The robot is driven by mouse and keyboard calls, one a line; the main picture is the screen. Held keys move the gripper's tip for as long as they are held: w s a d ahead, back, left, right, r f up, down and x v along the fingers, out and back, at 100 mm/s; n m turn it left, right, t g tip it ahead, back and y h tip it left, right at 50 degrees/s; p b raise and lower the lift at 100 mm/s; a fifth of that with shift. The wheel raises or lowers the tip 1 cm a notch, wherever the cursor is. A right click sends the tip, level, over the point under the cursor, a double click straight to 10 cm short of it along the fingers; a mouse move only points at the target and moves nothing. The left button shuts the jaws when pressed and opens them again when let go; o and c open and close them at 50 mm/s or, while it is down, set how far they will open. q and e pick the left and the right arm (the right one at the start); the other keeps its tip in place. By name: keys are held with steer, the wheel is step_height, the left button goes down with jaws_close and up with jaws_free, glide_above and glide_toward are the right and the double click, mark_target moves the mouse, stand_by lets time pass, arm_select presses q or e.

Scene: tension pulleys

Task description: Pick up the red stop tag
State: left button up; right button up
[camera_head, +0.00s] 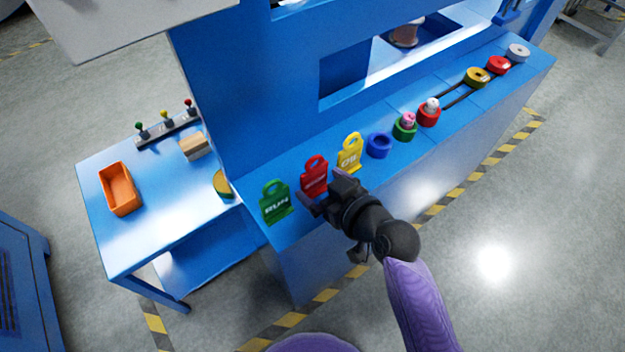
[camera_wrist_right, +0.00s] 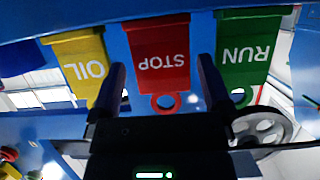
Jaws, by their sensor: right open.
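The red stop tag (camera_head: 313,176) stands on the blue ledge between the green RUN tag (camera_head: 275,203) and the yellow tag (camera_head: 350,153). My right gripper (camera_head: 323,190) is close in front of it, open and empty. In the right wrist view, the red tag (camera_wrist_right: 160,50) reads STOP upside down, with its ring at the lower edge. It appears between my two spread fingers. In that view the yellow OIL tag (camera_wrist_right: 80,62) is at left and the green tag (camera_wrist_right: 246,48) at right. My left gripper is not in view.
A blue ring (camera_head: 379,144), green pulley (camera_head: 404,128) and red pulley (camera_head: 429,113) stand farther right along the ledge, with more pulleys and a belt beyond. A side table (camera_head: 150,240) at left holds an orange bin (camera_head: 119,189). A blue machine wall rises behind the ledge.

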mark_target(314, 157)
steer(key=shift+f+b+x, duration=0.25)
steer(key=shift+b+x, duration=0.05)
steer(key=shift+x, duration=0.8)
steer(key=shift+w+a+f, duration=0.1)
steer(key=shift+w+a, duration=0.1)
steer(key=shift+c, duration=0.4)
steer(key=c, duration=1)
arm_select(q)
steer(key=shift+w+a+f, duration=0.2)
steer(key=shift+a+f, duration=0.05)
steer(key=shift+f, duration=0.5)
arm_select(e)
steer(key=shift+o, duration=0.2)
step_height(314, 157, up, 10)
steer(key=p, duration=0.6)
steer(key=shift+f, duration=0.15)
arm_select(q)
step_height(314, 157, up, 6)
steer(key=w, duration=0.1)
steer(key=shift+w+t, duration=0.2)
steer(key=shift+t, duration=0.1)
arm_select(e)
steer(key=shift+r, duration=0.35)
